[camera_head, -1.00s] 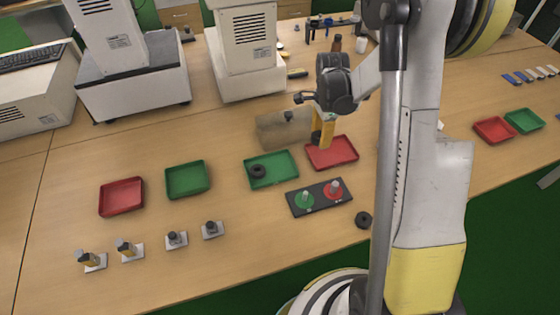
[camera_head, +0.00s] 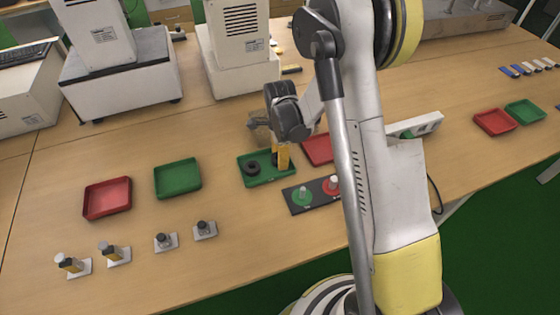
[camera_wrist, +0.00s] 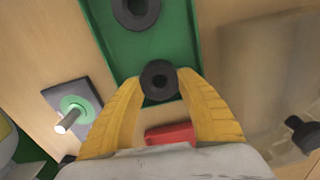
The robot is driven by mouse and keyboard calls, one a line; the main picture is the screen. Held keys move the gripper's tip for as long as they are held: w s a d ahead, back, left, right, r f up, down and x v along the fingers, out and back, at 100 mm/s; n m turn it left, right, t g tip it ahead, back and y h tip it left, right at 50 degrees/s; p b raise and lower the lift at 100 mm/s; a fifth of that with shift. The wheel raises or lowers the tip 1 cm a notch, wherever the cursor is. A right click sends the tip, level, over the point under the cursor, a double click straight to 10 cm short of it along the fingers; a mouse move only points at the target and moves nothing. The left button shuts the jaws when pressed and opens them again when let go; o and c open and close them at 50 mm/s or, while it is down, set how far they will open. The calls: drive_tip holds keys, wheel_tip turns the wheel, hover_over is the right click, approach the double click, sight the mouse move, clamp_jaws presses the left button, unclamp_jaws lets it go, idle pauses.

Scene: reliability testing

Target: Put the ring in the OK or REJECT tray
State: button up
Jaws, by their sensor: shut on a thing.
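My gripper (camera_head: 282,160) has its yellow fingers closed on a dark ring (camera_wrist: 158,67), seen between the fingertips in the wrist view. It holds the ring over the right end of the green tray (camera_head: 270,181); whether the ring touches the tray floor cannot be told. Another dark ring (camera_head: 252,169) lies at the left inside this tray and also shows at the top of the wrist view (camera_wrist: 137,24). The red tray (camera_head: 317,149) is beside it on the right, partly hidden by my arm. No tray labels are readable.
A black plate (camera_head: 314,207) with pegs on green and red discs stands in front of the trays. A second red tray (camera_head: 107,213) and green tray (camera_head: 178,192) lie left. Several small fixtures (camera_head: 165,242) line the front edge. A grey-brown block (camera_wrist: 265,70) is near my gripper.

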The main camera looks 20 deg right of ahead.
drive_tip(key=shift+f, duration=0.2)
drive_tip(key=o, duration=1)
drive_tip(key=shift+f, duration=0.15)
drive_tip(key=s+a+r+n+t+p, duration=0.1)
drive_tip(key=s+r+n+t+p, duration=0.2)
drive_tip(key=r, duration=1)
drive_tip(key=s+r+n+p, duration=0.2)
drive_tip(key=s+r+n, duration=0.35)
drive_tip(key=r, duration=0.85)
drive_tip(key=s+a+r+n+t, duration=0.1)
drive_tip(key=s+r+n+t, duration=0.3)
drive_tip(key=s+n, duration=0.6)
drive_tip(key=shift+s+a, duration=0.15)
drive_tip(key=shift+s, duration=0.6)
drive_tip(key=shift+r+n, duration=0.1)
drive_tip(key=shift+n, duration=0.15)
